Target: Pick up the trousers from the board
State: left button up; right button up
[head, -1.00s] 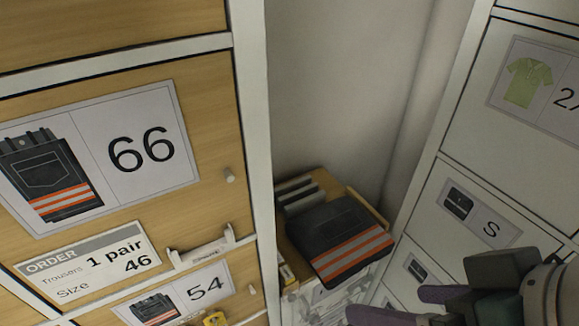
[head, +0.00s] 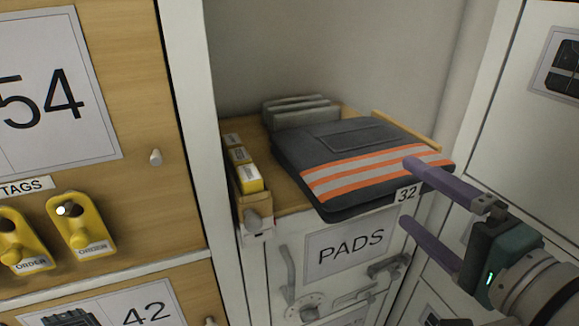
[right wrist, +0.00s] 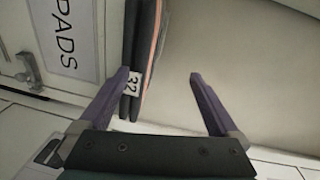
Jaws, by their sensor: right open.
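The trousers (head: 335,150) are dark, folded flat, with orange and silver stripes and a white "32" label at the front right corner. They lie on a wooden board (head: 282,204), with their front edge reaching over its front. My right gripper (head: 408,191) is open at that corner. In the head view one finger overlaps the trousers and the other is lower, in front of the cabinet. In the right wrist view the trousers' edge (right wrist: 148,45) shows beyond the right gripper (right wrist: 160,75), nearer the left finger; contact cannot be told. My left gripper is out of view.
Yellow-topped boxes (head: 246,172) stand at the board's left edge and grey folded pieces (head: 300,112) behind the trousers. Below is a cabinet front labelled PADS (head: 345,244). A wooden cabinet with yellow order tags (head: 80,226) is at left, white drawers (head: 535,150) at right.

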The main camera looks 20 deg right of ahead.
aim_at(405, 195)
jog(key=w+d+f+m+h+b, duration=0.1)
jog(key=w+d+f+b, duration=0.1)
jog(key=w+d+f+m+t+h+b, duration=0.1)
jog(key=w+d+f+b, duration=0.1)
jog(key=w+f, duration=0.1)
jog(key=shift+d+m, duration=0.15)
jog(key=shift+m, duration=0.25)
jog(key=w, duration=0.1)
jog(key=w+b, duration=0.1)
jog(key=w, duration=0.3)
jog(key=shift+d+r, duration=0.15)
jog(key=shift+d, duration=0.1)
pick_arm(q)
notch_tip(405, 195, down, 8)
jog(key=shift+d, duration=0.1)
pick_arm(e)
jog(key=shift+c, duration=0.3)
jog(key=c, duration=1.5)
